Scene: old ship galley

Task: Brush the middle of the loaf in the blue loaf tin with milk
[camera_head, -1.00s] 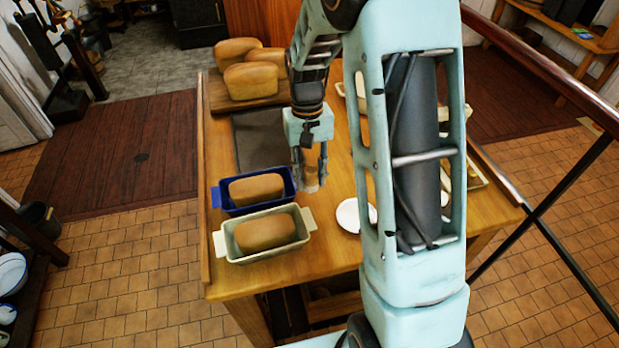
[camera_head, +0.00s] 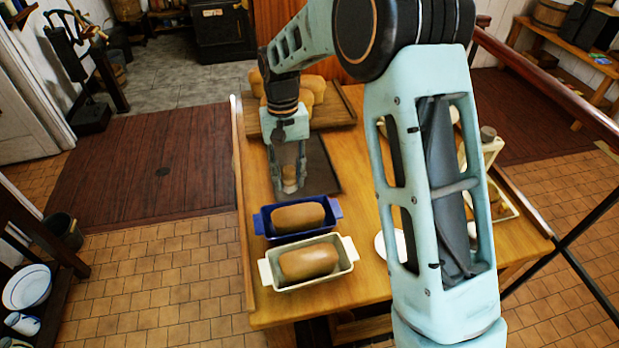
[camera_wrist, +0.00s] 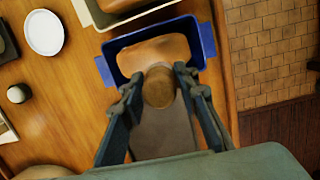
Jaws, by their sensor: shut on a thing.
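The blue loaf tin (camera_head: 261,225) stands on the table with a brown loaf (camera_head: 300,217) in it. The tin (camera_wrist: 103,70) and its loaf (camera_wrist: 150,52) also show in the wrist view, just beyond my fingertips. My gripper (camera_head: 289,184) is shut on a tan, round-topped thing (camera_wrist: 159,88), which looks like the brush seen from its end. In the head view, it hangs just behind the blue tin, in front of the dark mat. The brush's lower end is hidden in the wrist view; I cannot tell its height over the table. I cannot make out any milk.
A cream tin (camera_head: 265,273) with another loaf (camera_head: 309,262) stands close in front of the blue one. Several loaves lie on a board (camera_head: 340,112) behind the dark mat (camera_head: 320,165). A white plate (camera_wrist: 44,32) lies to the side. A tray (camera_head: 508,212) is at the table's right.

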